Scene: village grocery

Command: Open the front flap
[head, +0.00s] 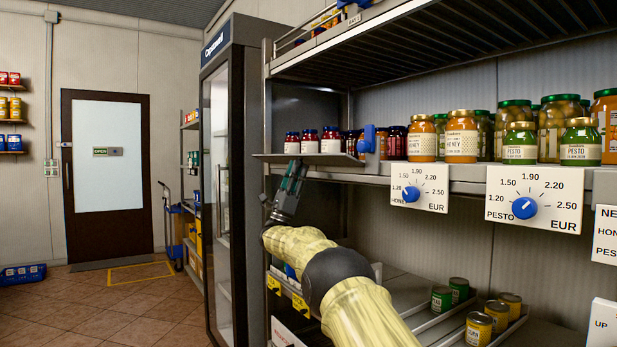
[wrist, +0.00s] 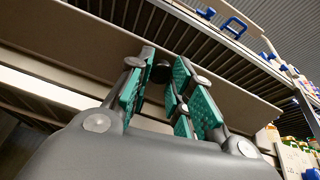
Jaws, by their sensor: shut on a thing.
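The front flap (head: 275,157) is a thin grey panel at the left end of the upper shelf, below the dark red jars. In the head view it shows almost edge-on and sticks out from the shelf front. In the wrist view the flap (wrist: 240,96) crosses as a broad brown-grey panel beyond the fingers. My gripper (head: 292,172) is just under the flap, pointing up. In the wrist view my gripper (wrist: 162,85) has its green pads on either side of a dark round knob (wrist: 160,72) at the flap. The contact itself is partly hidden by the fingers.
A blue latch (head: 368,138) stands at the flap's right end. Honey jars (head: 462,136) and pesto jars (head: 520,143) line the shelf, with price dials (head: 524,207) below. A glass-door cooler (head: 222,180) stands close on the left. Cans (head: 478,328) sit on the lower shelf.

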